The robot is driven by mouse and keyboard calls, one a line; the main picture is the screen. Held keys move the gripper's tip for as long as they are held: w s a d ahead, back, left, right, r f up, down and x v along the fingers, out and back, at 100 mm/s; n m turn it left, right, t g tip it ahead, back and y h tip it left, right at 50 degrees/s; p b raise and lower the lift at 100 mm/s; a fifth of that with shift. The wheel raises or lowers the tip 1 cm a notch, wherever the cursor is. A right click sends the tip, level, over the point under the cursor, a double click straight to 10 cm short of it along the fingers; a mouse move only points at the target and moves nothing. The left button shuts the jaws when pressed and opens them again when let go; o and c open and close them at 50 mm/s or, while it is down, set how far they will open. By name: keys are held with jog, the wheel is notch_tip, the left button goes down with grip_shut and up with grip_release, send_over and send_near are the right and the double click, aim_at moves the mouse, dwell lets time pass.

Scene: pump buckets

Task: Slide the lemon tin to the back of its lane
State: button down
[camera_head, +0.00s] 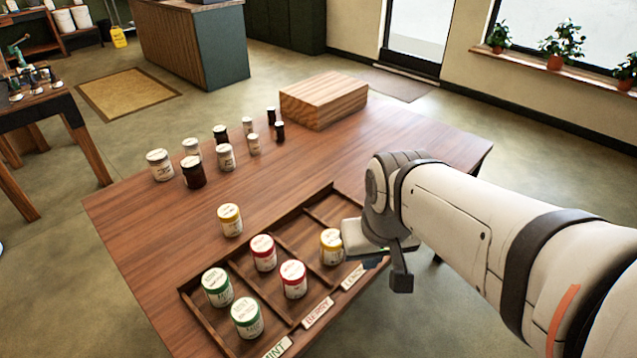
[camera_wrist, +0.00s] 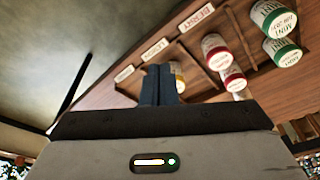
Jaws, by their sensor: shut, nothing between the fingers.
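The lemon tin (camera_head: 331,247), white with a yellow lid, stands upright in the front part of the LEMON lane of the wooden tray (camera_head: 188,297). Free lane floor shows behind it. My gripper (camera_wrist: 158,72) is shut and empty, just to the right of this tin in the head view, where its fingertips are mostly hidden. In the wrist view the tin (camera_wrist: 178,76) is partly hidden behind the fingers. I cannot tell whether they touch it. A second yellow-lidded tin (camera_head: 230,220) stands on the table outside the tray, behind it.
Two red-lidded tins (camera_head: 293,279) stand in the BERRY lane, and two green-lidded tins (camera_head: 247,318) in the MINT lane. Low dividers separate the lanes. Several jars (camera_head: 193,172) and a wooden block (camera_head: 323,102) stand farther back on the table (camera_head: 150,225). The lane right of LEMON looks empty.

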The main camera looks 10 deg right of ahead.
aim_at(332, 248)
jog(key=w+d+f+n+g+p, duration=0.1)
jog(key=w+d+f+n+g, duration=0.15)
jog(key=w+f+n, duration=0.6)
jog(key=shift+m, duration=0.55)
jog(key=w+f, duration=0.1)
jog(key=f, duration=0.2)
jog(key=w+f, duration=0.1)
jog(key=f, duration=0.6)
jog(key=shift+w+a+f, duration=0.1)
jog(key=shift+w+f, duration=0.05)
jog(key=shift+w, duration=0.25)
jog(key=shift+w+a+f, duration=0.1)
jog(key=shift+w+a, duration=0.35)
jog(key=shift+w, duration=0.2)
jog(key=shift+w+a+f, duration=0.1)
jog(key=shift+w+a, duration=0.35)
jog(key=shift+w, duration=0.15)
jog(key=shift+w+a, duration=0.35)
jog(key=shift+w, duration=0.1)
